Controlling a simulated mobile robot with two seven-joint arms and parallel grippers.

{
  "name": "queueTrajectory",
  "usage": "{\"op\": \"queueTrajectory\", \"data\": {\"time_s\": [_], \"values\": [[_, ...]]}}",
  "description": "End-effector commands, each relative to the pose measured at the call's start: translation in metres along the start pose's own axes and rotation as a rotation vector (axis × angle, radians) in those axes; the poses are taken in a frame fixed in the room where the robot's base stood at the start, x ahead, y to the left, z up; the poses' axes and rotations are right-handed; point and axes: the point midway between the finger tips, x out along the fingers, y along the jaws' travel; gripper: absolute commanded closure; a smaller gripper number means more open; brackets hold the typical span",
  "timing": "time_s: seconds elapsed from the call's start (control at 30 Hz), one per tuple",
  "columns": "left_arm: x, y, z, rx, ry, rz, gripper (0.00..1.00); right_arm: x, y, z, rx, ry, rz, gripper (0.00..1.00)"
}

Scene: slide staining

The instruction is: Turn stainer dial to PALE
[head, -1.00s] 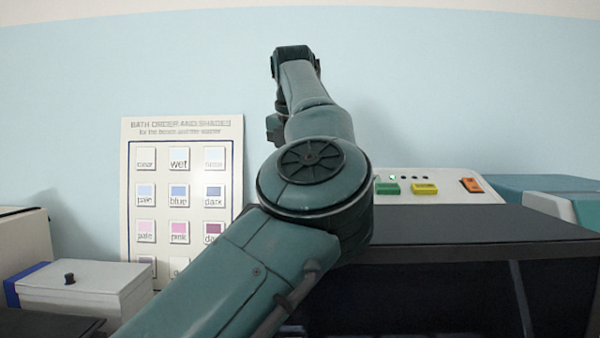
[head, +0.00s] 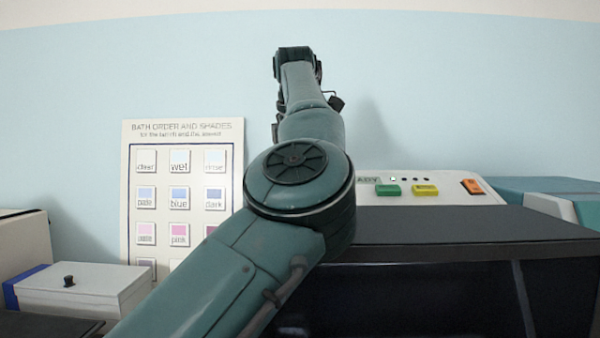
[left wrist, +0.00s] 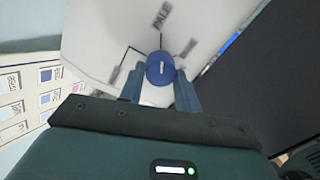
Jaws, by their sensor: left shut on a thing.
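The stainer (head: 440,222) stands at the right in the head view, its white panel partly behind my left arm. In the left wrist view the blue round dial (left wrist: 161,69) is on a white panel face. A small white mark shows on the dial; its exact direction is hard to tell. The printed PALE label (left wrist: 161,15) is above the dial, with blurred labels to its right and lower left. My left gripper (left wrist: 160,84) is shut on the dial, one finger on either side. In the head view this gripper is hidden. My right gripper is out of view.
The panel carries a green button (head: 388,190), a yellow button (head: 425,190) and an orange switch (head: 472,187). A shade chart (head: 184,129) stands against the wall at the left. A lidded white box (head: 85,284) is at the lower left.

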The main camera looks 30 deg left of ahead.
Motion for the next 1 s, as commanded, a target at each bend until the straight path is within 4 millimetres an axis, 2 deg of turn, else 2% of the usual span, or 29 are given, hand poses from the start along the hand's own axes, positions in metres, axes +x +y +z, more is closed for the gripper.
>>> {"op": "queueTrajectory", "data": {"time_s": [0.4, 0.43, 0.6, 0.7, 1.0], "values": [[-0.0009, 0.0003, 0.0002, 0.006, -0.002, 0.001, 0.90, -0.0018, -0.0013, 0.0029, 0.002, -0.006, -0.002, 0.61], [-0.0009, 0.0003, 0.0002, 0.005, -0.002, 0.002, 0.66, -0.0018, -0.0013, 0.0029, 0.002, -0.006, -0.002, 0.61], [-0.0007, 0.0002, 0.0001, 0.005, -0.001, 0.001, 0.52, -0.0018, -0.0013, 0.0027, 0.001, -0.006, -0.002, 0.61], [-0.0005, 0.0001, 0.0001, 0.005, -0.001, 0.001, 0.45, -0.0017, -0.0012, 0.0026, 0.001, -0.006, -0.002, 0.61], [-0.0058, 0.0005, 0.0003, 0.006, -0.001, 0.002, 0.45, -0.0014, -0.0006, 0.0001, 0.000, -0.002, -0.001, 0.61]]}}
